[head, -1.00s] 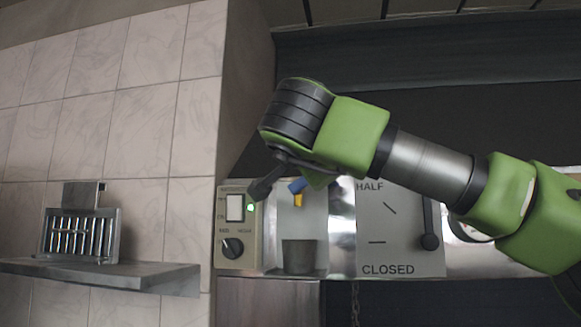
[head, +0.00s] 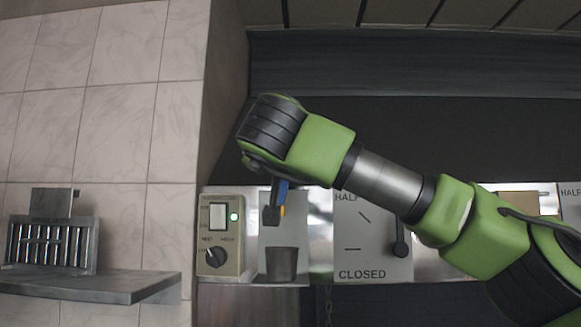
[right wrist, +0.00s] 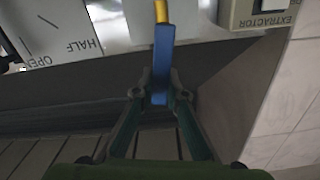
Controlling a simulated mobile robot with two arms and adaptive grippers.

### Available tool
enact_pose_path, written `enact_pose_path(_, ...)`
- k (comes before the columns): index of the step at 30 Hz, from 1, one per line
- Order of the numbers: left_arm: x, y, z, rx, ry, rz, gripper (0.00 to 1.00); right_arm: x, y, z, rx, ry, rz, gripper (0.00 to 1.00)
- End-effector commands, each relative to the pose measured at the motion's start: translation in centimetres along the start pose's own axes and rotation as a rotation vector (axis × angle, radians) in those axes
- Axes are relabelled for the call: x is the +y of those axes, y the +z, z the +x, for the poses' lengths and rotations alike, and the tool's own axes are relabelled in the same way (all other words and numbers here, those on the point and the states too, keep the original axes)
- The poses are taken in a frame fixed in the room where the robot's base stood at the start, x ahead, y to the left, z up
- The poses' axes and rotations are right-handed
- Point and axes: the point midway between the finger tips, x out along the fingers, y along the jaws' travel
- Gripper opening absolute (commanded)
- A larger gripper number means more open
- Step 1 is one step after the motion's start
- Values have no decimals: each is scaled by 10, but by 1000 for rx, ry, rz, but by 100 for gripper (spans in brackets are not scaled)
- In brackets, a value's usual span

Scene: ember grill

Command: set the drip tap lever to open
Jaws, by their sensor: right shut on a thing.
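A blue lever (head: 283,190) with a yellow part (head: 282,210) shows above a dark cup in the recess of the steel front. I take it for the drip tap lever. In the right wrist view the blue lever (right wrist: 162,62) runs between the fingers, with its yellow part (right wrist: 161,11) beyond them. My right gripper (head: 276,212) points down at the lever, and in the wrist view it (right wrist: 160,93) is shut on the blue part. The arm partly hides the lever's top in the head view. My left gripper is not in view.
A dark cup (head: 281,264) stands below the lever. A switch box (head: 226,262) is to the left. A panel marked HALF and CLOSED (head: 365,262), with a black-knobbed lever (head: 400,248), is to the right. A metal shelf (head: 95,287) with a rack (head: 52,242) juts out at left.

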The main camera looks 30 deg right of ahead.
Motion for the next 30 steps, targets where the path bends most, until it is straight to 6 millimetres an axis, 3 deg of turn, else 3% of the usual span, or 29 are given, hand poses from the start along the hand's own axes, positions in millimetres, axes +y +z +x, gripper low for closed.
enact_pose_path(19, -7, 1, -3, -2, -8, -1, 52, -4, 4, 1, -5, 2, -61, 0)
enact_pose_path(21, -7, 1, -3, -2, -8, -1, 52, -3, 4, 1, -5, 2, -61, 25)
enact_pose_path(22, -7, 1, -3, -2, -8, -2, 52, -3, 3, 1, -5, 2, -61, 31)
enact_pose_path(30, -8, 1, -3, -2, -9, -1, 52, -3, 2, 0, -2, 2, -56, 31)
